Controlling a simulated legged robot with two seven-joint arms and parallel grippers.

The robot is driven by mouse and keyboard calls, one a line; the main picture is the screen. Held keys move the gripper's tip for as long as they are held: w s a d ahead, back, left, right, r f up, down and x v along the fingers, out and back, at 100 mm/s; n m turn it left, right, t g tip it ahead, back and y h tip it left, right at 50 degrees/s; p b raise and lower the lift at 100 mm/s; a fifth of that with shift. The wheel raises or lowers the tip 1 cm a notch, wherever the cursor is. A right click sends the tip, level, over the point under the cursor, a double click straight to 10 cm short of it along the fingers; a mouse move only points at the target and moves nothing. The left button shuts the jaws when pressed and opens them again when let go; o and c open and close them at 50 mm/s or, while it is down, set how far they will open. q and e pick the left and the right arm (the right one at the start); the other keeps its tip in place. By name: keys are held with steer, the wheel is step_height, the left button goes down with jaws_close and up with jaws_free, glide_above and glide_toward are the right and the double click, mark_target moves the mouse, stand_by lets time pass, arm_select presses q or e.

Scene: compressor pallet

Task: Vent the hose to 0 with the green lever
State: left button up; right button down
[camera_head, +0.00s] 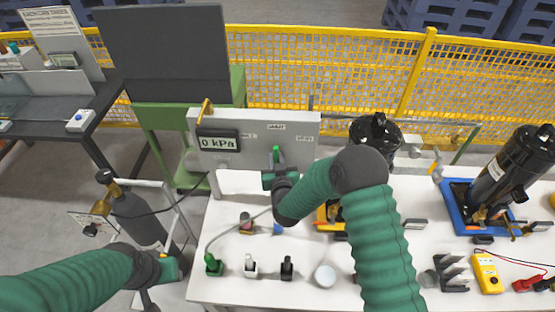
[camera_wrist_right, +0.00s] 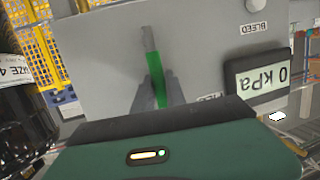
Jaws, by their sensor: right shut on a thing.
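A grey panel (camera_head: 300,150) stands at the back of the white table, with a display (camera_head: 217,143) reading 0 kPa. The display also shows, upside down, in the right wrist view (camera_wrist_right: 263,78). The green lever (camera_wrist_right: 155,72) is on the panel face; its tip (camera_head: 276,149) shows in the head view. My right gripper (camera_wrist_right: 156,93) is shut on the lever, a finger on each side. It hides part of the lever in the head view (camera_head: 277,168). My left gripper (camera_head: 170,268) is low at the left, away from the panel; its fingers are not clear.
A thin hose (camera_head: 226,231) curves over the table (camera_head: 235,295) near green, white and black fittings. A gas cylinder (camera_head: 140,218) stands left of the table. Black compressors (camera_head: 505,172) and a yellow meter (camera_head: 487,273) are at the right. A yellow fence (camera_head: 350,70) runs behind.

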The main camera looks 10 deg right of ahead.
steer(key=shift+w+r, duration=0.2)
steer(key=shift+r, duration=0.15)
steer(key=c, duration=1.7)
jaws_free()
steer(key=o, duration=0.3)
steer(key=shift+s+f, duration=0.1)
steer(key=shift+o, duration=0.2)
steer(key=shift+s+f, duration=0.1)
steer(key=shift+s+a, duration=0.1)
steer(key=shift+s, duration=0.2)
steer(key=b+v, duration=0.4)
steer(key=v, duration=1.2)
